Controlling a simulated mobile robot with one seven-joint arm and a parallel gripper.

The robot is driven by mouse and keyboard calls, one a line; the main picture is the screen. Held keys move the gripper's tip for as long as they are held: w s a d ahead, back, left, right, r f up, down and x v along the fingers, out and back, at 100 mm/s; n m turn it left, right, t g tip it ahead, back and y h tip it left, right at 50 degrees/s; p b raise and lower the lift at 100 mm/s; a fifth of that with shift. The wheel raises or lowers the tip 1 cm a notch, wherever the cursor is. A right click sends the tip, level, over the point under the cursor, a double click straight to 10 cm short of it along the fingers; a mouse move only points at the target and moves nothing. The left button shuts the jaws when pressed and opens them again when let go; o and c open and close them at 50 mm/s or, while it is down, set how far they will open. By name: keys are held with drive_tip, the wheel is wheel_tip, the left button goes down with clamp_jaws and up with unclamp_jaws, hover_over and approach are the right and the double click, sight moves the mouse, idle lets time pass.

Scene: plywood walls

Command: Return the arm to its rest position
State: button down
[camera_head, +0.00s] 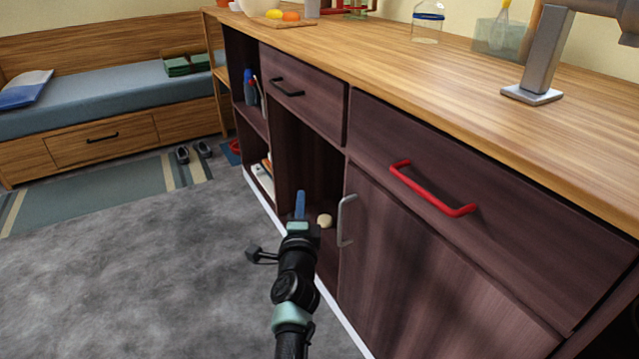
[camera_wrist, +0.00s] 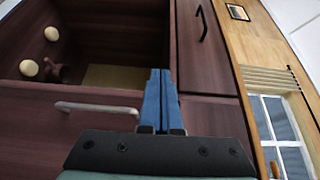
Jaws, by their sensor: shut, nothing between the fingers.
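My gripper (camera_head: 300,205) reaches forward along the front of the dark wood cabinet (camera_head: 388,240) in the head view. Its blue fingers are shut together with nothing between them, as the wrist view also shows (camera_wrist: 160,98). The fingertips are in front of an open compartment (camera_head: 312,160), left of a door with a grey handle (camera_head: 345,220). In the wrist view the grey handle (camera_wrist: 97,108) lies left of the fingers. My arm extends from the bottom of the head view.
A drawer with a red handle (camera_head: 430,190) and one with a black handle (camera_head: 287,88) sit under the wooden countertop (camera_head: 420,75). A pale round object (camera_head: 324,221) is by the compartment. A bed (camera_head: 100,100) stands at the far left.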

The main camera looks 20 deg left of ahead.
drive_tip(key=s+d+r+n+t, duration=0.2)
drive_tip(key=d+r+n, duration=0.15)
drive_tip(key=r, duration=0.75)
drive_tip(key=s+d+r+n+t, duration=0.1)
drive_tip(key=s+d+r+n, duration=0.25)
drive_tip(key=r, duration=0.65)
drive_tip(key=s+d+r+n+t, duration=0.2)
drive_tip(key=d+r+n, duration=0.15)
drive_tip(key=r, duration=0.75)
drive_tip(key=s+d+r+n+t+h, duration=0.2)
drive_tip(key=s+d+r+t+h, duration=0.1)
drive_tip(key=s+d+r, duration=0.6)
drive_tip(key=s+d+r+n+t+h, duration=0.2)
drive_tip(key=s+d+r+h, duration=0.15)
drive_tip(key=s+r, duration=0.6)
wheel_tip(320, 180, up, 36)
drive_tip(key=s+p, duration=0.2)
drive_tip(key=p, duration=3.7)
drive_tip(key=shift+s+d+r, duration=0.15)
drive_tip(key=shift+d+r, duration=0.1)
drive_tip(key=shift+d, duration=0.15)
drive_tip(key=shift+m, duration=0.25)
